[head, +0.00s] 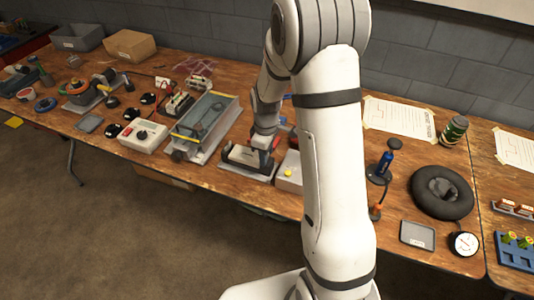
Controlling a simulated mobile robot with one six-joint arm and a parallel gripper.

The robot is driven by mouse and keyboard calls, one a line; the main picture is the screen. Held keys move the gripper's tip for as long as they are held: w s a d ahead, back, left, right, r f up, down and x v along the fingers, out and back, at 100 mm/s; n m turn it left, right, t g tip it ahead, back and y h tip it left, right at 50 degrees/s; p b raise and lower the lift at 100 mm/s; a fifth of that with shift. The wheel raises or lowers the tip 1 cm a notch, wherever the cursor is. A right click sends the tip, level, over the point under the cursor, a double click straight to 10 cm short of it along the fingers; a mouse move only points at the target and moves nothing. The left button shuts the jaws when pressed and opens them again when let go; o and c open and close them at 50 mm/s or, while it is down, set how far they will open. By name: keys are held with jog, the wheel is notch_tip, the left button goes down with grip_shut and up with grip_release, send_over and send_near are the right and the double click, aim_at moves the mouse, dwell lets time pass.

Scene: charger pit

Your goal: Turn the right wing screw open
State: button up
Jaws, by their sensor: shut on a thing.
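My gripper (263,145) points down at the right end of a small box with a pale top (242,155) in a grey base near the table's front edge. Its jaws are closed at that end of the box, on what appears to be the right wing screw. The screw itself is hidden by the jaws and too small to make out. I cannot tell how far it is turned. The left end of the box is uncovered, but no wing screw can be made out there.
A white box with a yellow button (290,170) stands just right of the gripper, partly behind my arm. A grey case with a clear lid (205,122) stands to the left. A white switch box (143,136) is further left. A black tyre-like ring (464,205) lies at the right.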

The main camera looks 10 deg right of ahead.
jog(key=shift+s+f, duration=0.15)
jog(key=shift+s, duration=0.1)
jog(key=o, duration=1)
jog(key=shift+w, duration=0.1)
jog(key=shift+r, duration=0.2)
jog(key=shift+w+r, duration=0.1)
jog(key=shift+r, duration=0.2)
notch_tip(320, 180, up, 6)
jog(key=shift+r, duration=0.55)
